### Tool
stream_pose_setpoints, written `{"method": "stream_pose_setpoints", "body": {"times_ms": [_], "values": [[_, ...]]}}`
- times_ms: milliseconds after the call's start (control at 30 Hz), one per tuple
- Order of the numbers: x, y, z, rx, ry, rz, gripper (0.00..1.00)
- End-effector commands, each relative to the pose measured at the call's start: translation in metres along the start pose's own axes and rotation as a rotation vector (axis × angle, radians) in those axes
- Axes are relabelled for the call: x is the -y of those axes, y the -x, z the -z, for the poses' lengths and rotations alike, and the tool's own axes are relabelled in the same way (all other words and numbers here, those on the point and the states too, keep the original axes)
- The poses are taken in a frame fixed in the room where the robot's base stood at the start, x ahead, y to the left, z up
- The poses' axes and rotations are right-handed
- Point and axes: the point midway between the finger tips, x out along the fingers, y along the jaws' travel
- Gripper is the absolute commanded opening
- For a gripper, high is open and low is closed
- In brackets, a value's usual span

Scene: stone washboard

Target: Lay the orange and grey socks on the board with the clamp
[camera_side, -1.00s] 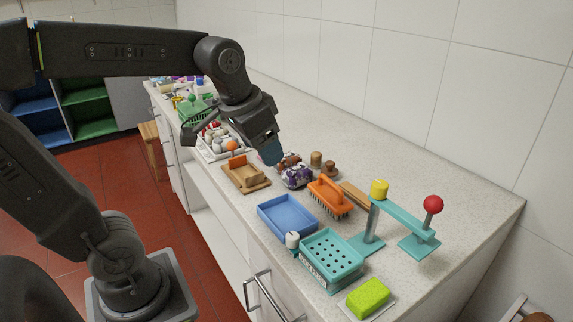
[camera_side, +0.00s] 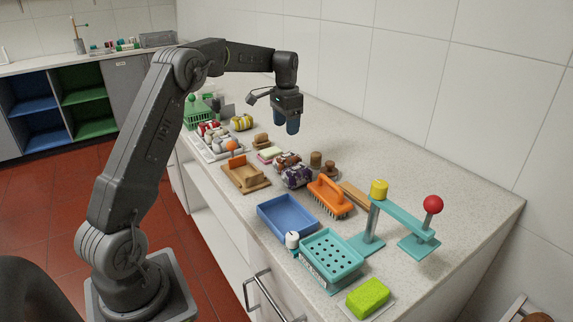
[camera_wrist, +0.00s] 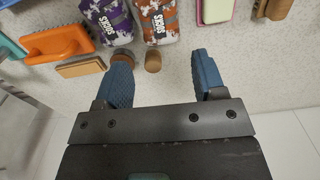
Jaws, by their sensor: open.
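The orange and grey socks, a rolled bundle (camera_side: 287,160) with a "SOCKS" label, lie on the counter beside a purple socks bundle (camera_side: 297,177). In the wrist view the orange bundle (camera_wrist: 158,20) is at the top middle, just right of the purple one (camera_wrist: 104,20). My gripper (camera_side: 292,128) is open and empty, above the counter behind the bundles in the side view.
An orange brush (camera_side: 331,197), blue tray (camera_side: 287,214), teal soap dish (camera_side: 331,254) and teal stand (camera_side: 402,218) with a red ball are in front. Short wooden pegs (camera_side: 316,158) stand right of the bundles. A white rack (camera_side: 222,150) holds bundles behind the board. Counter towards the wall is clear.

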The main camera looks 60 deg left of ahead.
Motion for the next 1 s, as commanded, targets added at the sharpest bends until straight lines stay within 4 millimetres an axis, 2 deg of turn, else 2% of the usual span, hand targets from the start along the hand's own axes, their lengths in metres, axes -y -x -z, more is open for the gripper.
{"method": "stream_pose_setpoints", "body": {"times_ms": [333,633,833,1000], "values": [[-0.001,-0.064,-0.001,0.003,0.0,-0.002,0.64],[-0.002,-0.087,-0.001,0.002,0.0,-0.001,0.64],[-0.003,-0.117,-0.001,0.003,0.0,-0.002,0.64],[-0.003,-0.131,-0.001,0.0,0.0,0.0,0.64]]}}
